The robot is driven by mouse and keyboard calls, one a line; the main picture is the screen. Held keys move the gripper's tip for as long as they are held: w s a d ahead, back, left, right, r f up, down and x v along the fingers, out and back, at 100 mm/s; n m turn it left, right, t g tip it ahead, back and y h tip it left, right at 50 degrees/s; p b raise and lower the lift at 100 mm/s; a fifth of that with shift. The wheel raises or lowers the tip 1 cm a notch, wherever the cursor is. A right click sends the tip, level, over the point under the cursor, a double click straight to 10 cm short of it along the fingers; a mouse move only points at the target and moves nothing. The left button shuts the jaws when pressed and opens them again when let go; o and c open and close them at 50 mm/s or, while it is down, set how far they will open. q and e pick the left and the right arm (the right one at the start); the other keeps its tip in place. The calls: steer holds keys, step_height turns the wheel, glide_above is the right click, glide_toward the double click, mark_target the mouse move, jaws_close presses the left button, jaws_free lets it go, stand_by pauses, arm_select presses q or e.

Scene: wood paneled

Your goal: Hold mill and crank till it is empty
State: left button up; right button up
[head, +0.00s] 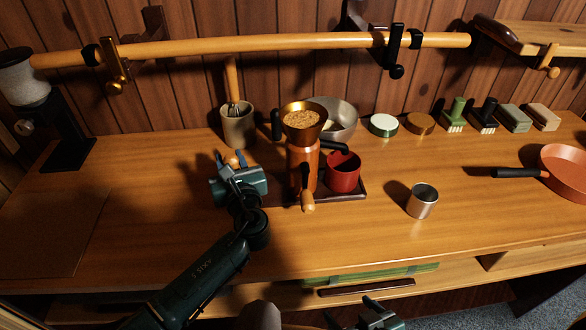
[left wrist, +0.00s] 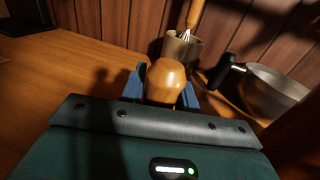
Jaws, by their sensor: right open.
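The mill (head: 304,168) stands upright on a dark tray, with a copper-coloured body and a brass funnel (head: 304,117) holding brown grains. A wooden knob (head: 307,201) hangs low at its front. My left gripper (head: 236,168) is to the left of the mill, apart from its body. A rounded wooden piece (left wrist: 166,82) sits between its blue fingers in the left wrist view; I cannot tell whether they grip it. My right gripper (head: 378,314) is open at the bottom edge of the head view, below the counter front, away from the mill.
A red cup (head: 343,172) stands on the tray (head: 347,194) right of the mill. A metal cup (head: 422,201), whisk crock (head: 238,128), steel bowl (head: 343,120) and pan (head: 566,171) are around. A wooden rail (head: 260,44) runs above. The front right counter is mostly clear.

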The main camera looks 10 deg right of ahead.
arm_select(q)
steer(key=c, duration=0.6)
steer(key=shift+o, duration=0.2)
steer(key=shift+f, duration=0.2)
stand_by(0.5)
